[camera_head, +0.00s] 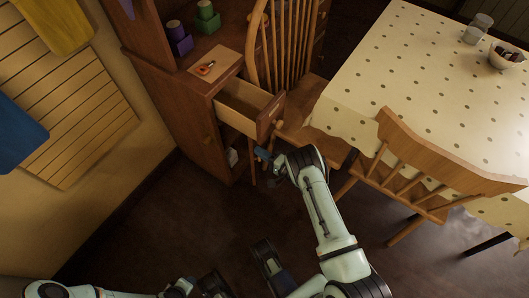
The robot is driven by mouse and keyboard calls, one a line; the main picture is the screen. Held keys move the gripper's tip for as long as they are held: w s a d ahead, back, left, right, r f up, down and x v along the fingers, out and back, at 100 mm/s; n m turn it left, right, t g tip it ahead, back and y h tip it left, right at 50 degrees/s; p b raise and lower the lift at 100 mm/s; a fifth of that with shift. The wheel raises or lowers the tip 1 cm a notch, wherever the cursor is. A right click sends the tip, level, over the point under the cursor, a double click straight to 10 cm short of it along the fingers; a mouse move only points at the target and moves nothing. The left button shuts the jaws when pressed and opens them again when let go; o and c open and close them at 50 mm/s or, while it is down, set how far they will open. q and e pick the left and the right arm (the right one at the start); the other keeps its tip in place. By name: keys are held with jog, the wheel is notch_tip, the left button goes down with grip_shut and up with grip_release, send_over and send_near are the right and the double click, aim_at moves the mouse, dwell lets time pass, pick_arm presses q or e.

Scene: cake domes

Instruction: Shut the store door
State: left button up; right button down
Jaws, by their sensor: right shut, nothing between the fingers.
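A brown wooden cupboard stands left of centre. Above the opening, a drawer (246,97) is pulled out. My right gripper (262,154) is shut and empty, just below the drawer front and right of the opening, apart from the door. My left arm lies along the bottom edge; its gripper (211,286) is dark and its jaws are unclear.
A wooden chair (290,45) stands close right of the drawer. Another chair (430,165) stands at the table with a dotted cloth (410,65). A board (214,69) and stacked containers (207,16) are on the cupboard. The dark floor (140,225) at lower left is clear.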

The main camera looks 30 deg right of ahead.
pick_arm(q)
jog(key=shift+s+a+f+g+b, duration=0.3)
jog(key=shift+s+a+f+b, duration=0.05)
jog(key=shift+f, duration=0.25)
jog(key=shift+s+a+f+g+b, duration=0.3)
jog(key=shift+s+a+f+b, duration=0.05)
jog(key=shift+f, duration=0.25)
pick_arm(e)
jog(key=w+a+m+h, duration=0.7)
jog(key=a+h, duration=0.2)
jog(key=h, duration=0.2)
jog(key=shift+a, duration=0.4)
